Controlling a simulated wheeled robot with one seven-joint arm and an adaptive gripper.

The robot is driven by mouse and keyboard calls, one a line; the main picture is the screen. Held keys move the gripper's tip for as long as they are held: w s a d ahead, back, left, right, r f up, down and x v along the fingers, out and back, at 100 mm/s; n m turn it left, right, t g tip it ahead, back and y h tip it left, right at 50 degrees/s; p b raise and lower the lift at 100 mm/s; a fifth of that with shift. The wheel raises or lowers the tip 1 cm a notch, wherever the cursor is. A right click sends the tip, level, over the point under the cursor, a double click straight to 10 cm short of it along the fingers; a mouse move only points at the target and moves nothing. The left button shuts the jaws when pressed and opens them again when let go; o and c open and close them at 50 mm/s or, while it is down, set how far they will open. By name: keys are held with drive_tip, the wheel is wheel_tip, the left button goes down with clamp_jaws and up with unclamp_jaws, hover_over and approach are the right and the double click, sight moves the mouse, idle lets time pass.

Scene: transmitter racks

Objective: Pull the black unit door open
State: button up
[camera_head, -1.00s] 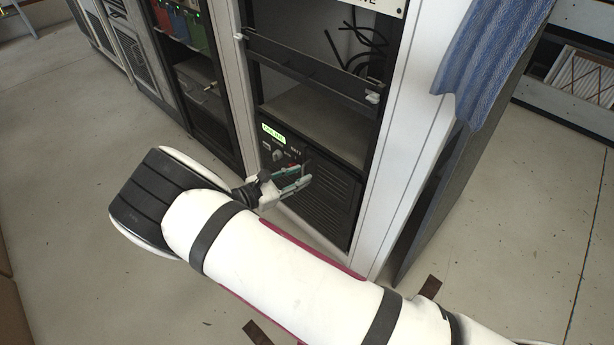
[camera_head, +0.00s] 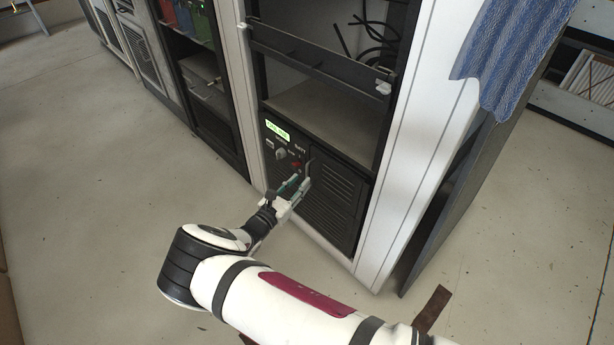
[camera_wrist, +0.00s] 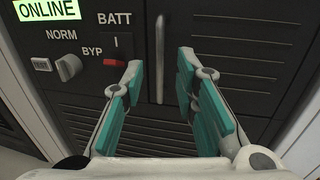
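The black unit (camera_head: 335,200) sits at the bottom of the open rack, its front shut flush. Its vented door panel carries a thin upright grey handle (camera_wrist: 160,60), at the left edge of the ribbed right-hand part. My gripper (camera_head: 303,180) is in front of the unit. In the wrist view its two teal-padded fingers (camera_wrist: 158,78) are spread apart, one on each side of the handle's lower end. Nothing is gripped; whether the fingertips reach past the handle in depth is hard to tell.
Left of the handle are a green ONLINE display (camera_wrist: 48,9), a grey knob (camera_wrist: 68,67) and a red switch (camera_wrist: 115,62). A shelf (camera_head: 325,115) lies above the unit. A blue cloth (camera_head: 515,60) hangs at the right.

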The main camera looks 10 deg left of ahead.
sight(307, 174)
drive_tip(key=shift+b+x, duration=0.5)
drive_tip(key=shift+x, duration=2.05)
clamp_jaws()
